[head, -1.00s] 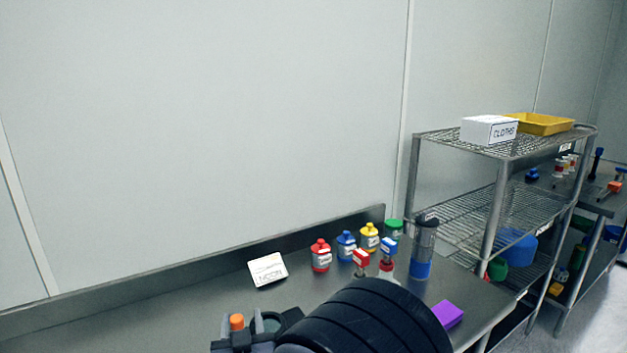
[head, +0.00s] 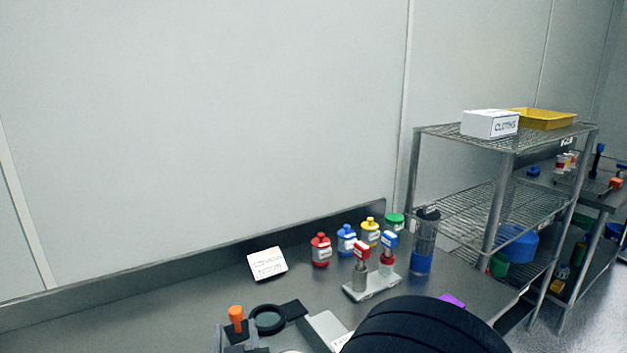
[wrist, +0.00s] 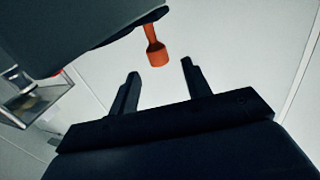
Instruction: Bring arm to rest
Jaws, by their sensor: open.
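My gripper (wrist: 160,68) is open, with two dark fingers spread apart in the wrist view. It holds nothing that I can see. An orange-headed tool (wrist: 157,54) shows beyond the gap between the fingertips, apart from them. In the head view the orange top (head: 236,314) stands upright on the steel bench (head: 150,318) at the lower left. My black arm covers the front of the bench, and the rest of the gripper is cut off by the picture's edge.
A dark round sieve (head: 267,320) and a pale box-like device (head: 325,326) lie near the gripper. Wire shelving (head: 500,200) stands right.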

